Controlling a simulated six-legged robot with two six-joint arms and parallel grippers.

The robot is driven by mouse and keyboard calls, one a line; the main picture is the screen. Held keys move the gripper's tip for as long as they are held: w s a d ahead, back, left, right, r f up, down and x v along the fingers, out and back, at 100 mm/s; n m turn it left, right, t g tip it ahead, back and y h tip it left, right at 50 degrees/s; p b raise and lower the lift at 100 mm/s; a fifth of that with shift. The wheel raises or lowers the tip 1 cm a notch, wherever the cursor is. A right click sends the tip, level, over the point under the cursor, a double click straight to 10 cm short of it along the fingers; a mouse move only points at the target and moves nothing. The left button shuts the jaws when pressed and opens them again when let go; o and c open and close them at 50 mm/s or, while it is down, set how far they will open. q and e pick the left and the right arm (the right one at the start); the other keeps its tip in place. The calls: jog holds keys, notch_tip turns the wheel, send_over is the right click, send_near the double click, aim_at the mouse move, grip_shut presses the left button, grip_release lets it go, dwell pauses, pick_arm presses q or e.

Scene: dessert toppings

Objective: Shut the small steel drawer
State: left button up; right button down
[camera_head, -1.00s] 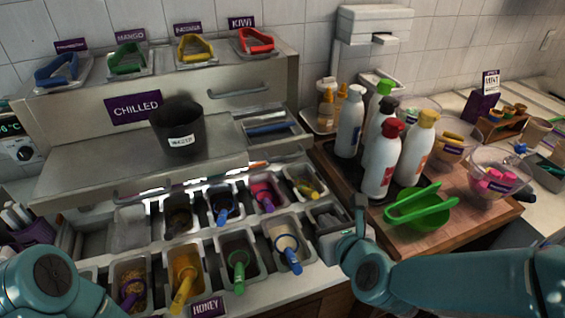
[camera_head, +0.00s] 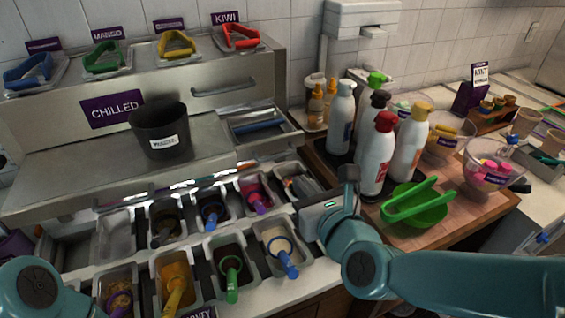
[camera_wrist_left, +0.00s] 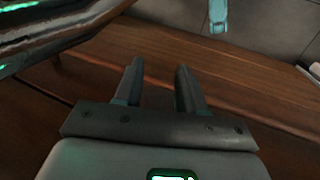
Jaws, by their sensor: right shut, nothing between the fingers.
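The small steel drawer (camera_head: 277,145) stands pulled out at the right end of the chilled steel counter unit in the head view. Something blue lies inside it. My right gripper (camera_head: 301,186) is shut and empty, over the back right topping tub, in front of and below the drawer front. It appears apart from the drawer. My left gripper (camera_wrist_left: 157,82) shows in the left wrist view with its two fingers apart and nothing between them. It is outside the head view.
A black waste bin (camera_head: 160,132) stands on the steel top left of the drawer. Tubs with spoons fill the front. Bottles (camera_head: 376,155) and a green bowl with tongs (camera_head: 418,207) stand on the wooden board to the right.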

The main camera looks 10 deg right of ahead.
aim_at(277, 157)
jog(key=p+x, duration=0.2)
jog(key=x, duration=0.7)
jog(key=shift+w, duration=0.2)
jog(key=shift+w+a+f+p, duration=0.1)
jog(key=shift+w+f+p, duration=0.1)
jog(key=shift+w+p, duration=0.15)
